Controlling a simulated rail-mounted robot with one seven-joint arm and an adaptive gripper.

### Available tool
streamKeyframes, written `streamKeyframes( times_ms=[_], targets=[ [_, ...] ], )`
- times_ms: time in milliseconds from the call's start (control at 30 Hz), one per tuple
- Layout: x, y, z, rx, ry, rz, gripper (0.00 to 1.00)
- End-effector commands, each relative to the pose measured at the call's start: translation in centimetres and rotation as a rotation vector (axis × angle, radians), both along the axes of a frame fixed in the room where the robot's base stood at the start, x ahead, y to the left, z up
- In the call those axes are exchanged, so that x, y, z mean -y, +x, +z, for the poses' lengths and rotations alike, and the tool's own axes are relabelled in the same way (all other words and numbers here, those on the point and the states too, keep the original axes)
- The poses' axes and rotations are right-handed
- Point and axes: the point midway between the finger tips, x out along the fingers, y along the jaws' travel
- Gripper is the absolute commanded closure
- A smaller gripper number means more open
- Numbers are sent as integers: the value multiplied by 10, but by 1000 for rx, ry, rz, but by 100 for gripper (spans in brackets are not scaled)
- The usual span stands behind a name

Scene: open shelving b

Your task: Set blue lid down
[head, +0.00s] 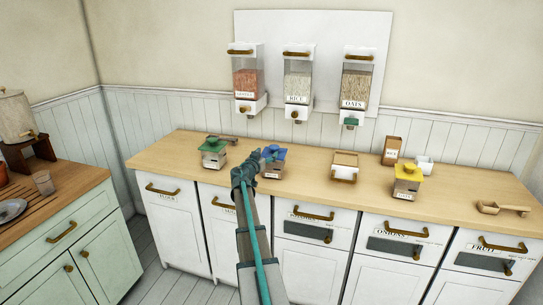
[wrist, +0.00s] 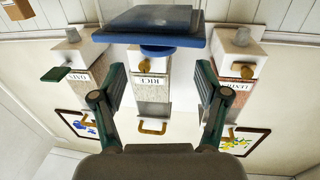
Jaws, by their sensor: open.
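The blue lid (head: 274,152) is at a small labelled jar (head: 272,171) on the wooden counter in the head view. It looks to be on or just over the jar's top; I cannot tell if it sits flush. My gripper (head: 256,160) is just left of the lid and partly covers it. In the wrist view the blue lid (wrist: 152,24) fills the top middle, with its round knob facing my fingers. My gripper (wrist: 160,80) is open, its fingers spread with nothing between them. The knob shows beyond the fingertips, apart from both.
A green-lidded jar (head: 213,153) stands left on the counter (head: 330,193), a yellow-lidded jar (head: 407,183) right. A wooden box (head: 344,167), carton (head: 392,150) and scoop (head: 503,209) share the counter. Lentil, rice and oats dispensers (head: 298,85) hang above. Bare counter lies along the front.

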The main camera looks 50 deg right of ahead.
Motion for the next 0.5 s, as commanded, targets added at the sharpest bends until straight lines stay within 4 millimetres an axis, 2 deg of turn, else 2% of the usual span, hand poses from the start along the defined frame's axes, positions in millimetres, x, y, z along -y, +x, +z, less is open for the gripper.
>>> streamKeyframes(
  times_ms=[33,100,367,467,500],
  targets=[
    [-13,-5,-2,0,-1,2,26],
    [-23,-7,-1,0,0,2,26],
    [-40,-8,-4,-6,7,1,26],
    [-52,-6,-26,-32,38,6,26],
    [-61,-4,-42,-53,59,9,26]
  ],
)
